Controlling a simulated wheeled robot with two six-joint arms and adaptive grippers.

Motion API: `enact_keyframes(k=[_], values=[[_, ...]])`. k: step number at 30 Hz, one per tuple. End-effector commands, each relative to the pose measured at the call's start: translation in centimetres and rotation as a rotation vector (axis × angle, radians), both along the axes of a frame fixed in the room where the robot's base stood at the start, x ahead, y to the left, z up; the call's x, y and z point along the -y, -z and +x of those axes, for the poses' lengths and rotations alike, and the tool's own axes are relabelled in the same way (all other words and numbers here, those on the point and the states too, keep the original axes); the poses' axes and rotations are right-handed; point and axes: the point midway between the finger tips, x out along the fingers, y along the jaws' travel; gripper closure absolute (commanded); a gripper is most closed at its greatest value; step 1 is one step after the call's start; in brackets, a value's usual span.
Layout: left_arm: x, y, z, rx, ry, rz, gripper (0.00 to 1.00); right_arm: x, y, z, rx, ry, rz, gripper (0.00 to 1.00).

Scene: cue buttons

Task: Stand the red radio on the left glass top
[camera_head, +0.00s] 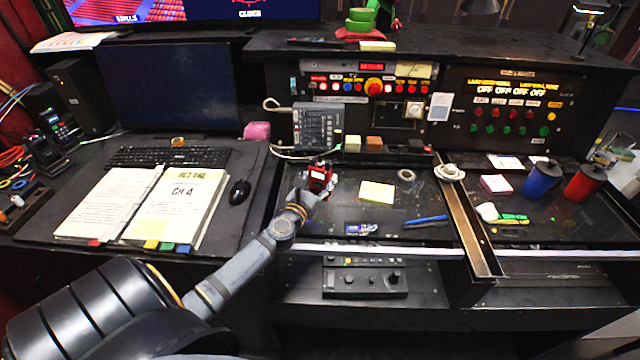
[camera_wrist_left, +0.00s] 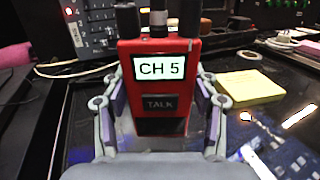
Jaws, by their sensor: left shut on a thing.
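The red radio (camera_head: 320,177) is upright in my left gripper (camera_head: 316,188), over the back left part of the left glass top (camera_head: 345,207). In the left wrist view the radio (camera_wrist_left: 158,75) faces me, with a screen reading CH 5, a TALK button and dark knobs on top. The fingers of my left gripper (camera_wrist_left: 160,115) are shut on its two sides. My right gripper is not in view.
A yellow note pad (camera_head: 377,192), a blue pen (camera_head: 425,221) and a roll of tape (camera_head: 406,175) lie on the left glass top. A grey keypad box (camera_head: 318,128) with a cable stands behind. A raised divider (camera_head: 468,225) borders the right side. Open binders (camera_head: 180,203) lie left.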

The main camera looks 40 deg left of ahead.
Motion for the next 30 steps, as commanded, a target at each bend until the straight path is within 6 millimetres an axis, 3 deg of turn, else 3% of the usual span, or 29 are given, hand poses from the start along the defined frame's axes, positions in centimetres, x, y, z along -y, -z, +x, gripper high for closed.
enact_keyframes(k=[8, 9, 14, 25, 30], values=[[0.0, 0.2, 0.0, 0.001, 0.0, 0.001, 0.78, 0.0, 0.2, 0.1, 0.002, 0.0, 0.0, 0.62], [0.0, 0.3, 0.0, -0.001, -0.001, 0.001, 0.39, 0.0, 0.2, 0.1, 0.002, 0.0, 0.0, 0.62], [0.0, 0.2, 0.0, -0.001, -0.001, 0.001, 0.18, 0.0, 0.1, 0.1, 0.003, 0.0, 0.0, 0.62], [0.0, -0.4, 0.0, 0.0, -0.001, 0.0, 0.18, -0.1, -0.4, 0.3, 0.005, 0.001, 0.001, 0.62], [0.5, 0.3, -3.1, -0.006, 0.003, 0.003, 0.18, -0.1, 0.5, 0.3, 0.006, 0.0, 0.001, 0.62]])
